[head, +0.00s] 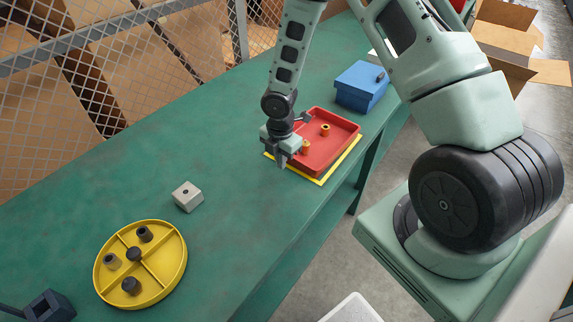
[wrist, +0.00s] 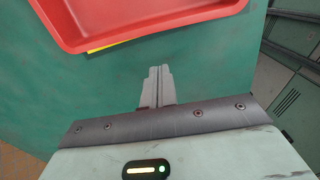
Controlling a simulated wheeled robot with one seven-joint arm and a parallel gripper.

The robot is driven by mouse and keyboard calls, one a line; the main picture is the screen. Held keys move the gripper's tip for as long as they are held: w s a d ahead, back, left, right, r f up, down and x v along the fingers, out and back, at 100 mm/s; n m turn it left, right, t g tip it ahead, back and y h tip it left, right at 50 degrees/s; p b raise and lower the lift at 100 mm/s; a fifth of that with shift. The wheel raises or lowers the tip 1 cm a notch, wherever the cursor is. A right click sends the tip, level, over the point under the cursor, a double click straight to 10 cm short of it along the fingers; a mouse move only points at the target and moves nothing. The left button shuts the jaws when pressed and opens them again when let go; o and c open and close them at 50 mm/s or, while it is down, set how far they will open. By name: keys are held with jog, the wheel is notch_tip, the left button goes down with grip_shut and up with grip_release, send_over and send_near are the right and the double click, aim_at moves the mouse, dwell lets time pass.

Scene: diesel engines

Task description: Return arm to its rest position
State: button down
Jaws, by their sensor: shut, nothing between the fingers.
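My gripper (head: 281,162) points down over the green bench (head: 225,120), at the near left corner of the red tray (head: 345,161). Its fingers are shut with nothing between them. In the wrist view the closed fingers (wrist: 158,85) show against the bare green bench top, just short of the red tray (wrist: 140,40). Two small orange-brown cylindrical parts, one near the tray middle (head: 325,130) and one near its left side (head: 305,147), are in the tray. My arm reaches in from the upper right and hides part of the bench's far side.
A yellow outline (head: 322,181) surrounds the tray. A blue lidded box (head: 361,86) stands behind it. A grey block (head: 188,196) and a yellow divided dish (head: 170,245) with several dark parts lie at left. A mesh fence (head: 100,50) runs along the far edge. The bench middle is clear.

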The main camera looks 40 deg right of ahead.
notch_tip(320, 180, up, 7)
jog(key=s+a+r+m, duration=0.5)
jog(key=s+a+r, duration=0.2)
jog(key=a+r, duration=0.4)
jog(key=s+a+r+m, duration=0.4)
jog(key=s, duration=0.4)
jog(key=s+a+r+m, duration=0.4)
jog(key=s, duration=0.5)
jog(key=shift+s+r+y, duration=0.2)
jog(key=shift+y, duration=0.1)
